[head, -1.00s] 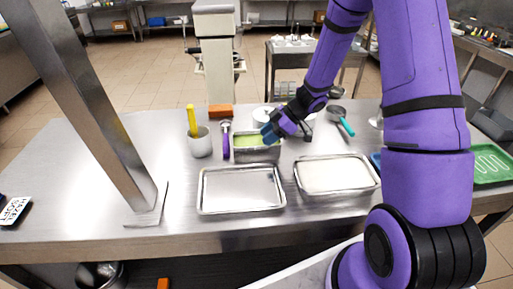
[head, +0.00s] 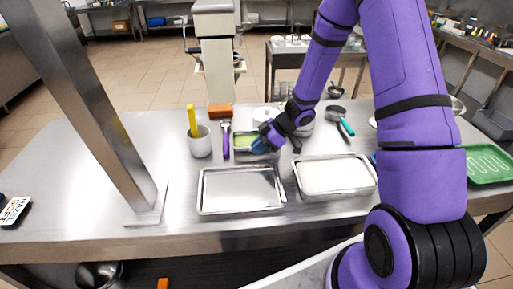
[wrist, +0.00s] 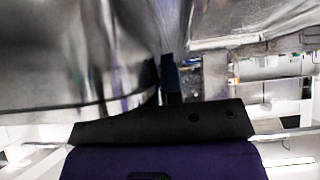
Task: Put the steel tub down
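The steel tub (head: 243,155) is a rectangular metal pan with pale green contents, at the middle of the counter in the head view. My gripper (head: 262,144) is at its right side, with blue fingertips at the rim. In the wrist view the fingers (wrist: 171,78) sit close together among metal surfaces and look shut on the tub's wall. The gripper hides the tub's right part. The tub looks level and is low over or on the counter; I cannot tell if its base touches.
A shallow steel tray (head: 240,190) lies just in front of the tub. A white-filled tray (head: 335,176) is to the right. A grey cup (head: 200,144) and a purple scoop (head: 226,142) stand close on the left, an orange block (head: 220,110) behind. The counter's left (head: 70,170) is mostly clear.

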